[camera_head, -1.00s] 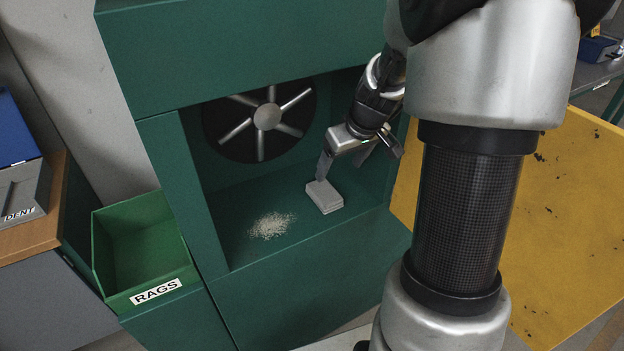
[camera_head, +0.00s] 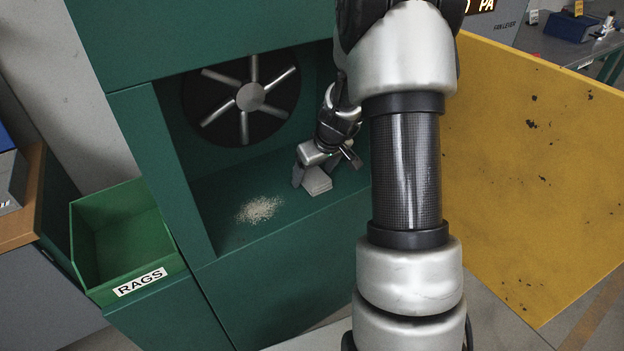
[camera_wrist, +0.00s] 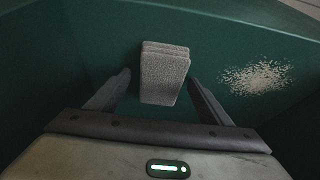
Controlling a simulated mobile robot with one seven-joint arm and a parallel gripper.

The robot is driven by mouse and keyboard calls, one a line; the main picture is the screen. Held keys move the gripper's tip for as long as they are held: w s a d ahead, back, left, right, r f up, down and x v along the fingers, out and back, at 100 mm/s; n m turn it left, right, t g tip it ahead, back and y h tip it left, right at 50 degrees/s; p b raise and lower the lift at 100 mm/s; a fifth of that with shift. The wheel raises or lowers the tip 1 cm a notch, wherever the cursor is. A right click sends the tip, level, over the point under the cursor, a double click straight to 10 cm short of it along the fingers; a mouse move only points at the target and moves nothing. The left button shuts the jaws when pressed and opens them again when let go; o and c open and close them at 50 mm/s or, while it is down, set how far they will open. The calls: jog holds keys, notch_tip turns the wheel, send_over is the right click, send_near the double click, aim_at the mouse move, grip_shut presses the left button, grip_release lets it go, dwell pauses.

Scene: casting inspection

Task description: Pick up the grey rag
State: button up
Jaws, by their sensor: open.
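The grey rag (camera_head: 316,181) is a small folded stack lying on the floor of the green booth, under the fan at its right side. In the wrist view the rag (camera_wrist: 163,74) stands out between the two dark fingers of my gripper (camera_wrist: 160,84). My gripper (camera_head: 322,172) is open and low over the rag, with one finger on either side. A gap shows between each finger and the rag in the wrist view. I cannot tell how far the fingertips reach down beside it.
A pale heap of grit (camera_head: 259,209) lies on the booth floor left of the rag. A fan (camera_head: 250,97) is in the back wall. A green bin marked RAGS (camera_head: 125,240) stands outside at left. A yellow panel (camera_head: 540,150) stands at right.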

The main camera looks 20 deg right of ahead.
aim_at(313, 175)
jog(key=shift+c, duration=0.3)
jog(key=c, duration=1.1)
jog(key=shift+o, duration=0.2)
jog(key=shift+s+a+r, duration=0.1)
jog(key=shift+a+r, duration=0.05)
jog(key=shift+r, duration=0.25)
notch_tip(313, 175, up, 6)
jog(key=shift+r+p, duration=0.25)
jog(key=shift+p, duration=1)
jog(key=s+a, duration=1.2)
jog(key=s, duration=0.3)
jog(key=shift+a+f+p, duration=0.2)
jog(key=shift+a+p, duration=0.05)
jog(key=shift+p, duration=0.1)
jog(key=shift+s, duration=0.1)
